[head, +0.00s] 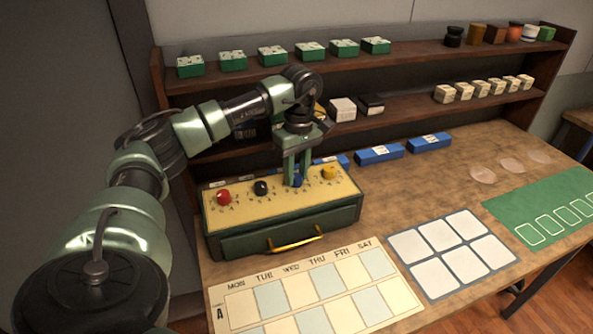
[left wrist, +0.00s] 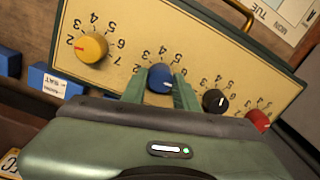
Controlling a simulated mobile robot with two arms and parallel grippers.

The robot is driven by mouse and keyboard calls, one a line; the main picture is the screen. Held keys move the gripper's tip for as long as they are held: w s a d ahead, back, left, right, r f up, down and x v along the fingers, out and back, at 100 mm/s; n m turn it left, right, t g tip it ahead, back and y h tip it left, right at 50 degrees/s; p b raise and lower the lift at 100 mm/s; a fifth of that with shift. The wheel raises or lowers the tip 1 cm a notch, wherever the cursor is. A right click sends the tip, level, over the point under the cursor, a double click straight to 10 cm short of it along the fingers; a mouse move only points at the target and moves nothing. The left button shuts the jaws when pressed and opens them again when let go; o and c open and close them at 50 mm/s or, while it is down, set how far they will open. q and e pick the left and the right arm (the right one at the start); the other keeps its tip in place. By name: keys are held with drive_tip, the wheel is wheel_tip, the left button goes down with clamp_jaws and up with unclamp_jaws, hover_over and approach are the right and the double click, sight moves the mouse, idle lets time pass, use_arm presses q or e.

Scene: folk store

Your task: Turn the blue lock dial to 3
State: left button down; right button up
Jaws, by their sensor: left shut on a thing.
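The lock box (head: 284,216) is dark green with a pale yellow top that carries a row of dials and a brass handle in front. The blue dial (left wrist: 160,78) sits between the yellow dial (left wrist: 91,47) and the black dial (left wrist: 215,100), with numbers printed around it. My left gripper (head: 294,180) points down at the blue dial and is shut on it, one finger on each side. In the left wrist view the dial shows between the fingers, with a pale mark at its lower right. The number it points at is hidden. My right gripper is not in view.
The red dial (head: 223,197) is at the left end of the box. Blue boxes (head: 379,153) lie behind it. A weekday chart (head: 308,294), a white grid mat (head: 451,252) and a green mat (head: 552,213) lie on the table. Shelves (head: 410,95) with small boxes stand behind.

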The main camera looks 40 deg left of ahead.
use_arm(q)
drive_tip(key=n, duration=0.3)
drive_tip(key=shift+n+p, duration=0.35)
drive_tip(key=shift+n, duration=0.05)
drive_tip(key=n, duration=0.3)
drive_tip(key=shift+n+p, duration=0.3)
drive_tip(key=n, duration=0.3)
drive_tip(key=shift+a+r+n+h, duration=0.1)
drive_tip(key=shift+n+h, duration=0.2)
drive_tip(key=n+p, duration=0.1)
drive_tip(key=n, duration=0.3)
drive_tip(key=shift+n, duration=0.3)
drive_tip(key=n+p, duration=0.1)
drive_tip(key=n, duration=0.5)
drive_tip(key=shift+s+t, duration=0.1)
drive_tip(key=shift+t, duration=0.3)
drive_tip(key=n, duration=0.7)
drive_tip(key=shift+p, duration=0.3)
